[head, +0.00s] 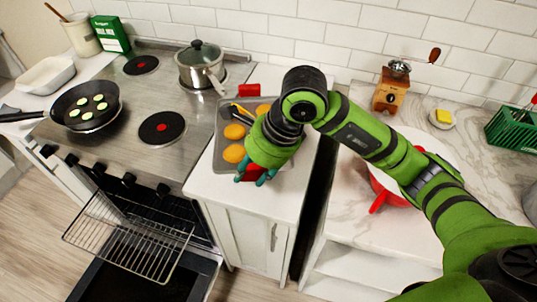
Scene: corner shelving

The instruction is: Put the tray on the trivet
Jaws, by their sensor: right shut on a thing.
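The grey baking tray (221,160) with several round orange-brown pieces on it lies over the white counter right of the stove. It has a red grip at its far end (250,90) and red at its near end. My right gripper (256,178), with teal fingertips, is at the tray's near edge, shut on the tray there. My arm hides the tray's right part. I cannot tell whether the tray touches the counter. I cannot make out a trivet. My left gripper is not in view.
The oven door is open with a wire rack (130,235) pulled out. A frying pan (85,106) and a lidded pot (200,65) stand on the stove. A red-handled pan (380,200), a grinder (391,90) and a green basket (512,130) are on the right counter, past a dark gap.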

